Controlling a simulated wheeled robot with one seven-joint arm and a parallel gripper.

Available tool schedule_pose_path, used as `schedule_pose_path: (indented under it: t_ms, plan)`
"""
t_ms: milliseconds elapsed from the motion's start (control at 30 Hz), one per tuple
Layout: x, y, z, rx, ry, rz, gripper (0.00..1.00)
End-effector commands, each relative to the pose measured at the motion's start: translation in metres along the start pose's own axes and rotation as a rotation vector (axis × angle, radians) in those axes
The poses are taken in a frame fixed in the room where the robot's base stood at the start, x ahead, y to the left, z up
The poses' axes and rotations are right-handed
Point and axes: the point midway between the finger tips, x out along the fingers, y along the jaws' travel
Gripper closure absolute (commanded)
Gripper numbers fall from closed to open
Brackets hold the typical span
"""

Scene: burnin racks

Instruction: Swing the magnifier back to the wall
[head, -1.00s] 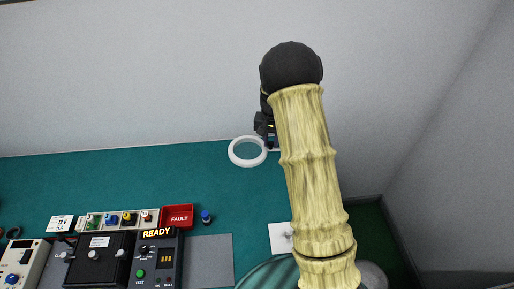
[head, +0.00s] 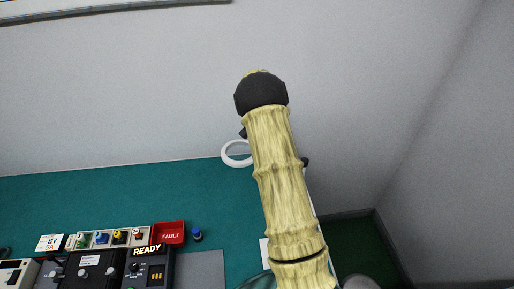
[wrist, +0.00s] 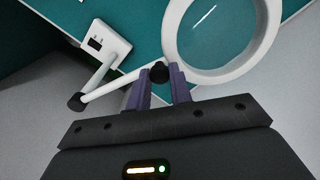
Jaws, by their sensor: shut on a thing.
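The magnifier's white ring (head: 236,164) shows in the head view left of my arm, overlapping the line where the green bench top meets the wall. In the wrist view its thick white ring (wrist: 253,65) is at top right, with green bench seen through it. Thin white arm links (wrist: 115,87) run from a black joint to a white base (wrist: 112,42) with a dark switch. My gripper (wrist: 160,88) has its two purple fingers shut on the black knob (wrist: 158,72) beside the ring. In the head view my arm hides the fingers and most of the magnifier's arm.
On the bench (head: 110,195) at lower left are a red FAULT tray (head: 170,234), a blue-capped piece (head: 197,235), a row of coloured connectors (head: 110,238) and a READY tester (head: 148,270). The back wall (head: 130,90) is bare around the ring. A side wall (head: 450,130) stands at right.

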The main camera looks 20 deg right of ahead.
Motion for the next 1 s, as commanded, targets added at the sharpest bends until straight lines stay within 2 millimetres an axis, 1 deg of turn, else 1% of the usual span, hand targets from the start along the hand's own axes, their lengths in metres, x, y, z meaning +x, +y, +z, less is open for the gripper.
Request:
schedule_pose_path:
  t_ms: [33,200,233,333,600,733,867,1000]
  plan:
    - [-0.003,-0.001,-0.002,0.002,0.007,-0.005,1.0]
    - [-0.003,-0.001,-0.003,0.002,0.009,-0.006,1.0]
    - [-0.003,-0.001,-0.003,0.002,0.009,-0.006,0.77]
    - [-0.003,-0.001,-0.002,0.001,0.009,-0.005,0.57]
    - [-0.002,-0.002,-0.001,-0.001,0.005,-0.003,0.57]
    - [-0.005,-0.002,-0.001,-0.001,0.007,-0.004,0.57]
    - [-0.019,-0.002,-0.001,-0.002,0.009,-0.005,0.57]
    - [-0.043,-0.003,-0.001,-0.002,0.01,-0.006,0.57]
